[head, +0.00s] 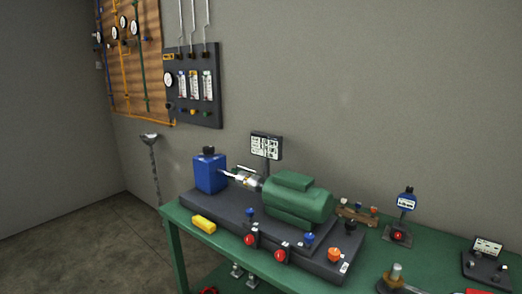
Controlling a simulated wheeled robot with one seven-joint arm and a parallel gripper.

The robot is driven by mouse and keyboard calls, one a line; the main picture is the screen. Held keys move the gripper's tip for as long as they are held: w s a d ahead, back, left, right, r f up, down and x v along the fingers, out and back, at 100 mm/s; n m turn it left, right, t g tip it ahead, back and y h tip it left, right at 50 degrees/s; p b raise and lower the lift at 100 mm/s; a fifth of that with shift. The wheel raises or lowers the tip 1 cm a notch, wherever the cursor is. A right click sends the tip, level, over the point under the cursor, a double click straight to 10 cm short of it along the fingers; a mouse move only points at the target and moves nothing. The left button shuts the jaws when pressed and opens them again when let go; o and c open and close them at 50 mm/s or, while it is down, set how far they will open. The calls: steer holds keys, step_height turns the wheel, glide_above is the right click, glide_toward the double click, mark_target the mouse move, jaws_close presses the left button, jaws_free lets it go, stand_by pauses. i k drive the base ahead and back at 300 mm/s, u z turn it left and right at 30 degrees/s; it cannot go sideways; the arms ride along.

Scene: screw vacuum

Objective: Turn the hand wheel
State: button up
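A green motor (300,205) and a blue box-shaped unit (208,172) sit on a dark base (225,219) on a green table. Two red round knobs (250,240) show at the base's front, and an orange knob (334,254) is at its right end. A red, wheel-like part (208,290) is cut off by the bottom edge, below the tabletop. I cannot tell which of these is the hand wheel. My gripper is not in view.
The green table (180,214) runs to the lower right. A gauge panel (194,88) hangs on the wall. The floor (75,245) at left is clear.

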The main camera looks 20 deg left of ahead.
mark_target(208, 150)
steer(key=z, duration=1.4)
steer(key=k, duration=1.35)
steer(key=u, duration=2.5)
steer(key=i, duration=1)
steer(key=z, duration=0.05)
